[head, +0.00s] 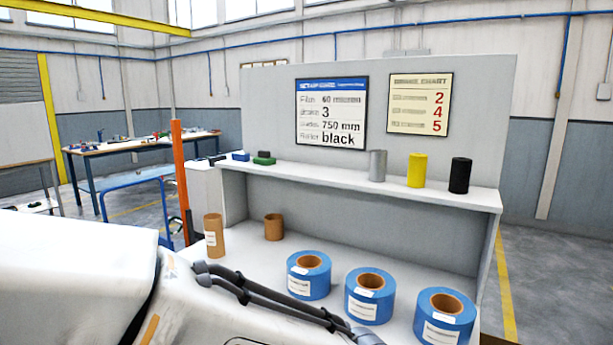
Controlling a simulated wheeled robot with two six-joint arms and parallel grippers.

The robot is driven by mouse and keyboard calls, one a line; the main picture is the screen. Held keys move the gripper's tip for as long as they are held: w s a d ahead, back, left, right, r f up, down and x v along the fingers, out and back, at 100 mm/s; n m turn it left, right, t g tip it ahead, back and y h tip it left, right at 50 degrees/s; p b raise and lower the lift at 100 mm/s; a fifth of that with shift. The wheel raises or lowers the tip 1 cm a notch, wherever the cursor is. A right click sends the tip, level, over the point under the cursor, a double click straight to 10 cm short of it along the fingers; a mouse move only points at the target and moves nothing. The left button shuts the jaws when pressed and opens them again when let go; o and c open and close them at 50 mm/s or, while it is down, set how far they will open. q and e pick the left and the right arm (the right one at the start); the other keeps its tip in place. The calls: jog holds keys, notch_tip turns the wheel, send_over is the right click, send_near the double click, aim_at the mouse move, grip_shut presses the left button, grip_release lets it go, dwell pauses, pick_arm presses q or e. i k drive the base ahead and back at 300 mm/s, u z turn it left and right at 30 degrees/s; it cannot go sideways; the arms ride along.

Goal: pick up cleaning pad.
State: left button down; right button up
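No thing is labelled as a cleaning pad. Two small blocks lie at the left end of the upper shelf: a blue block (241,156) and a green block with a dark lower part (264,158). I cannot tell whether either is the cleaning pad. A white arm of mine with black cables fills the lower left and hides part of the lower surface. Neither gripper shows, and both blocks are clear of the arm in the picture.
The upper shelf (330,172) also holds a grey roller (378,166), a yellow roller (417,170) and a black roller (459,175). Below stand brown tubes (214,237) and blue rolls (309,277). An orange post (180,180) rises left of the bench.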

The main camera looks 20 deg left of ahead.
aim_at(263, 158)
jog(key=u, duration=2.05)
jog(key=i, duration=3)
jog(key=z, duration=0.25)
